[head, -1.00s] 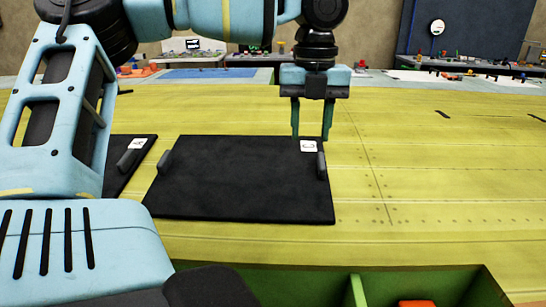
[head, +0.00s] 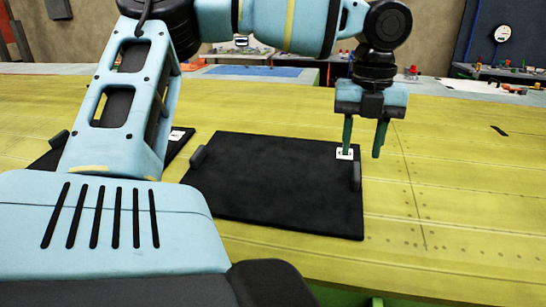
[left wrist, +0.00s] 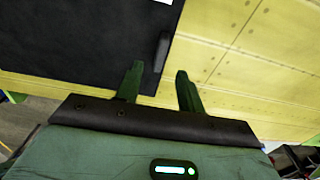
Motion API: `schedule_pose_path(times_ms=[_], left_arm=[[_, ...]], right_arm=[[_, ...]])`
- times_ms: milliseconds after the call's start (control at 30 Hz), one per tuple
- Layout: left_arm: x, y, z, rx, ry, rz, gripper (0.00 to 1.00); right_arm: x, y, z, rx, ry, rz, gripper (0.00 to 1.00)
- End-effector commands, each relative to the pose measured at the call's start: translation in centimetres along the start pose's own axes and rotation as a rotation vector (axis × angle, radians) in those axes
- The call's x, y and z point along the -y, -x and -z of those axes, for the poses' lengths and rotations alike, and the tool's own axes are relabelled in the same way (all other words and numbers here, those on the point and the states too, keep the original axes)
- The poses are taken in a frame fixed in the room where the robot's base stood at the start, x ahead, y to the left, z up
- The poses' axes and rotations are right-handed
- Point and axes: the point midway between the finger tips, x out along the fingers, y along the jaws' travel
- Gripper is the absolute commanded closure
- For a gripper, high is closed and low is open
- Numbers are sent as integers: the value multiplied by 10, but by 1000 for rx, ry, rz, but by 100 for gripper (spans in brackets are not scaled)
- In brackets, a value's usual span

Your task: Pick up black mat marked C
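The black mat marked C (head: 275,187) lies flat on the yellow wing surface in the head view. Its white C label (head: 344,154) is near the far right corner, partly covered by a finger of my left gripper (head: 364,150). A dark handle stands up at each side edge; the right handle (head: 356,176) is just below the gripper in the picture. The left gripper is open and empty, fingers pointing down, apart from the handle. In the left wrist view the mat (left wrist: 80,40) and handle (left wrist: 162,50) lie beyond the open fingers (left wrist: 158,85). The right gripper is out of view.
Another black mat (head: 50,158) with a white label lies to the left, partly hidden by my arm. Workbenches with small parts stand in the background.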

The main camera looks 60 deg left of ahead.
Motion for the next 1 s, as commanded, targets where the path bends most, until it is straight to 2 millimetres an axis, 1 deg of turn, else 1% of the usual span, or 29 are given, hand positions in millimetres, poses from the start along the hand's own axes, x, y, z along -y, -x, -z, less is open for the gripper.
schedule_pose_path(times_ms=[300,433,633,667,933,1000], left_arm=[[0,-41,-4,0,0,-3,62],[0,-49,-4,0,-1,-1,62],[0,-49,-4,0,0,-1,62],[0,-49,-4,0,0,-1,63],[0,-49,-4,0,0,0,98],[0,-49,-4,0,0,0,100]], right_arm=[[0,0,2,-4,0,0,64],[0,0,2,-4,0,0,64],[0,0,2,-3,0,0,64],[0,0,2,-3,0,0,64],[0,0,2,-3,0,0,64],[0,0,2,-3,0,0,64]])
